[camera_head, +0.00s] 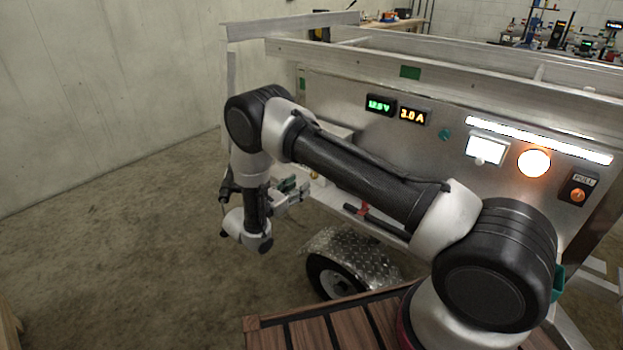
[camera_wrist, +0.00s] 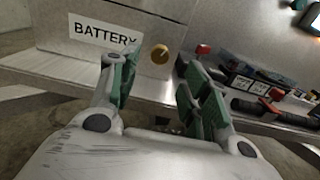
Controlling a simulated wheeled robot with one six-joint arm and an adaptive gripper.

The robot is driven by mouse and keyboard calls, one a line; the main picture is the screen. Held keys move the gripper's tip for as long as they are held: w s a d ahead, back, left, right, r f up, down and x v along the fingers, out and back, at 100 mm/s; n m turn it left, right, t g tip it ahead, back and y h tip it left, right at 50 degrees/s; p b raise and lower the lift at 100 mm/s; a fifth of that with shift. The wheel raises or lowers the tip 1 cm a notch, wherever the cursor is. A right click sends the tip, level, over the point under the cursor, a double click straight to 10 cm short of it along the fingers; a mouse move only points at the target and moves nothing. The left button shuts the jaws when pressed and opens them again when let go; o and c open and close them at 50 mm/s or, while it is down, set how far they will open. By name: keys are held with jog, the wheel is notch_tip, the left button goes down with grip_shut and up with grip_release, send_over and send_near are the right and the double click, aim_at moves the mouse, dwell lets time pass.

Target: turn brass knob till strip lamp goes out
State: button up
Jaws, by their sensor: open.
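In the head view my gripper (camera_head: 297,190) is at the left end of the panel, and the knob is mostly hidden there. The strip lamp (camera_head: 538,139) is lit white along the upper right of the panel.
Green and amber displays (camera_head: 413,115) are lit. A trailer wheel (camera_head: 333,281) stands below.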

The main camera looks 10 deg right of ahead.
jog(key=x, duration=0.7)
jog(key=shift+w+d+f, duration=0.1)
jog(key=shift+w+d, duration=0.05)
jog(key=shift+d, duration=0.05)
jog(key=c, duration=1)
jog(key=m, duration=0.5)
jog(key=shift+c, duration=0.2)
jog(key=o, duration=1)
jog(key=shift+o, duration=0.2)
